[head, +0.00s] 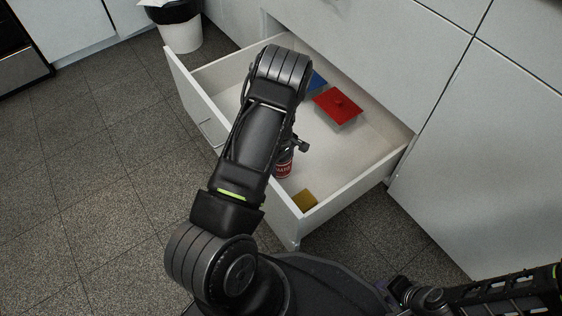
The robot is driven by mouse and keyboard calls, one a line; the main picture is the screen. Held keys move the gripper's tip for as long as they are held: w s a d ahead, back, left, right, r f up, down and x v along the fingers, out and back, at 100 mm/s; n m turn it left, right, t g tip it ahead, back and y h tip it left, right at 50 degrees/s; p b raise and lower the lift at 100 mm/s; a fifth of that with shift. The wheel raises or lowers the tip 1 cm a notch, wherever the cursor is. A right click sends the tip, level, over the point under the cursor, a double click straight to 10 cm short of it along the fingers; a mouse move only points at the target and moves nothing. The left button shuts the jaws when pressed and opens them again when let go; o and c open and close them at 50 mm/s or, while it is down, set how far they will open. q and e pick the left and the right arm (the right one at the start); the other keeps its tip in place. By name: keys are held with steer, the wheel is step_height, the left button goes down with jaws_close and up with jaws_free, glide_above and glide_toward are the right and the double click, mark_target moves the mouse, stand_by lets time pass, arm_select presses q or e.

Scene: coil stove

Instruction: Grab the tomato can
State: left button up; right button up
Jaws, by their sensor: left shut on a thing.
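The tomato can (283,169) is red with a pale band and stands inside the open white drawer (354,197). My left arm reaches over the drawer front and hides part of the can. My left gripper (287,153) is at the top of the can and is shut on it; its fingers are mostly hidden behind the arm. My right arm shows at the lower right, and its fingertips cannot be made out.
A red lidded item (338,107) and a blue item (317,82) lie toward the back of the drawer. A yellow-brown block (304,200) lies in its near corner. A bin (181,28) stands at the upper left. White cabinets border the right; the tiled floor at left is clear.

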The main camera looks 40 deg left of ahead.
mark_target(281, 162)
arm_select(q)
jaws_close()
stand_by(0.4)
step_height(281, 162, up, 10)
steer(key=p, duration=0.4)
stand_by(0.7)
